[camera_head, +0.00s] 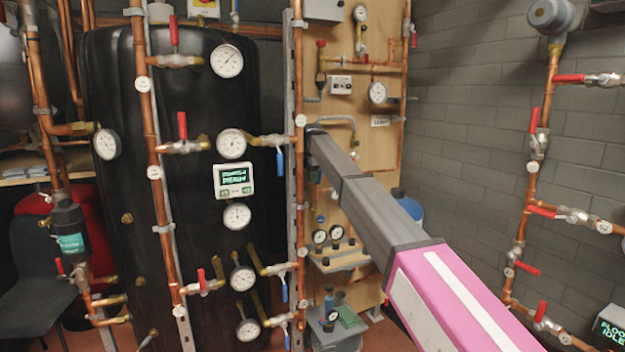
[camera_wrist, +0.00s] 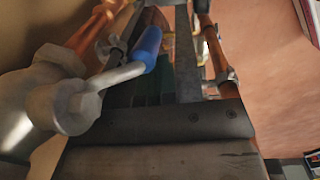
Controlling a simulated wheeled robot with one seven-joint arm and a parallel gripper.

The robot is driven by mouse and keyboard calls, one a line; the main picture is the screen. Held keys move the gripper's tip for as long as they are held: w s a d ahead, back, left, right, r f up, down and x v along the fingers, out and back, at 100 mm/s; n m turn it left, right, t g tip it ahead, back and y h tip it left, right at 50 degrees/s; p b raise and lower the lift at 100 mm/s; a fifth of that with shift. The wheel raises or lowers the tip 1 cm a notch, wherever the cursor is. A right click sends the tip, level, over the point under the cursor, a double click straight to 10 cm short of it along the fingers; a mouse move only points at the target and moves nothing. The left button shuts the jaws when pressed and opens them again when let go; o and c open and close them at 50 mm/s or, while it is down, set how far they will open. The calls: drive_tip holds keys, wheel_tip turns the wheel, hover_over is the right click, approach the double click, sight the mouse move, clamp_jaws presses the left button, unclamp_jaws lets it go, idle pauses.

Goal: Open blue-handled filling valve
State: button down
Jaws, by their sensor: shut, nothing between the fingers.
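In the wrist view, a blue handle (camera_wrist: 147,48) sits on the end of a grey metal lever, beside a pale metal valve body (camera_wrist: 40,100) at the left. My gripper (camera_wrist: 168,128) shows as a dark bar across the lower part of that view, shut, just below the lever. I cannot tell whether it touches the lever. In the head view, my arm reaches up to the left, and its end (camera_head: 316,138) is in front of the wooden panel's left edge. Blue handles hang on the pipes left of it, one upper (camera_head: 280,162) and one lower (camera_head: 284,293). I cannot tell which matches the wrist view.
A black tank (camera_head: 190,90) with gauges and red-handled valves fills the left. The wooden panel (camera_head: 345,75) carries pipes and gauges. More copper pipes with red handles (camera_head: 570,78) stand along the grey block wall at the right. A small display (camera_head: 234,180) is left of my arm.

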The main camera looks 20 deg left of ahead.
wheel_tip(320, 180, up, 10)
drive_tip(key=s, duration=0.1)
drive_tip(key=shift+r, duration=0.2)
drive_tip(key=shift+d, duration=0.15)
idle(0.4)
